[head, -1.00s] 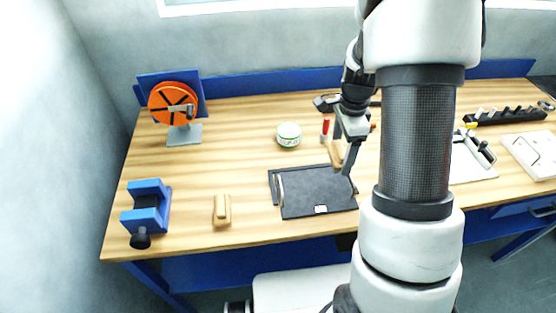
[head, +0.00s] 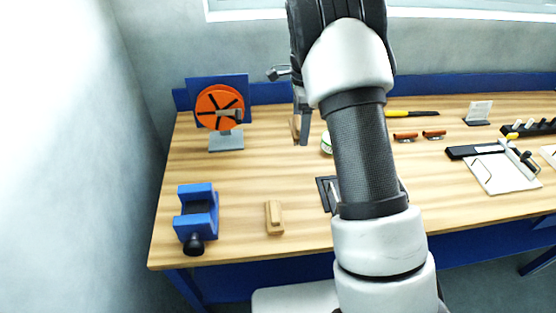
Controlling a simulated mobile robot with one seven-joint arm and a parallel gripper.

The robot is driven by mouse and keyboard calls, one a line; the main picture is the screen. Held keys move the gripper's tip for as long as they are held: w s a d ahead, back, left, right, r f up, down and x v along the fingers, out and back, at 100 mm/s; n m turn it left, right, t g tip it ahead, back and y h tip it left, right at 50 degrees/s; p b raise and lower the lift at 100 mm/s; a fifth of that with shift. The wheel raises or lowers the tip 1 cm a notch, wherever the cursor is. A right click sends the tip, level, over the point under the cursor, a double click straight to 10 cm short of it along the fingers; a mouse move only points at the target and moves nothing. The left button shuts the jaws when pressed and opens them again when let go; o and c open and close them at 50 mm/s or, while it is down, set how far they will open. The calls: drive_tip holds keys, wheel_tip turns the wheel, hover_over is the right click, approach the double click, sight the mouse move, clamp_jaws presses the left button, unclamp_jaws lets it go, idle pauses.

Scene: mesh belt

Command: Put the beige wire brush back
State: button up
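My gripper (head: 302,136) is above the left-middle of the bench, between the orange reel and my arm's forearm. A beige piece, which looks like the wire brush (head: 296,126), shows at its fingers. The gripper appears shut on it, and it is clear of the bench top. Most of the brush is hidden by the fingers, and its bristles cannot be made out. A dark flat tray (head: 325,190) lies on the bench, mostly hidden behind my arm.
An orange reel on a stand (head: 220,108) stands at the back left. A blue vise (head: 197,214) is at the front left, with a tan block (head: 275,217) to its right. A green-white tin (head: 326,144) is partly hidden. Clamps and a white board (head: 500,173) are at right.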

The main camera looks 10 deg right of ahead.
drive_tip(key=shift+w+a, duration=0.25)
drive_tip(key=shift+a, duration=0.25)
drive_tip(key=shift+a+f, duration=0.2)
drive_tip(key=shift+a, duration=0.05)
wheel_tip(320, 180, down, 10)
drive_tip(key=shift+w+r+p, duration=0.1)
drive_tip(key=shift+r+p, duration=0.15)
drive_tip(key=shift+p, duration=0.05)
drive_tip(key=shift+f, duration=0.25)
drive_tip(key=o, duration=1)
drive_tip(key=shift+r, duration=0.15)
